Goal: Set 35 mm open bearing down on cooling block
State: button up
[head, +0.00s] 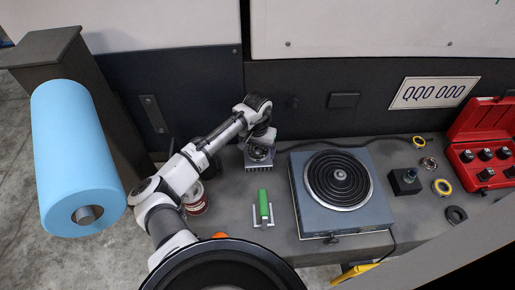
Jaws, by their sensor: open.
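The cooling block (259,168), a grey finned block, stands on the bench at the back, left of the hot plate. My gripper (258,149) is directly above it, pointing down, and is open. A small dark ring, apparently the 35 mm open bearing (259,154), shows on top of the block just under my gripper. The gripper's fingers and wrist partly hide it, so I cannot tell whether the fingers touch it.
A blue hot plate (301,202) with a black coil stands right of the block. A green-handled tool (264,204) lies in front. Several rings, a black block (405,181) and a red socket case (467,133) are at right. A can (196,202) stands near my arm.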

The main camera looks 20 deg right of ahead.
notch_tip(320, 180, up, 12)
jog(key=b, duration=0.3)
jog(key=shift+r, duration=0.15)
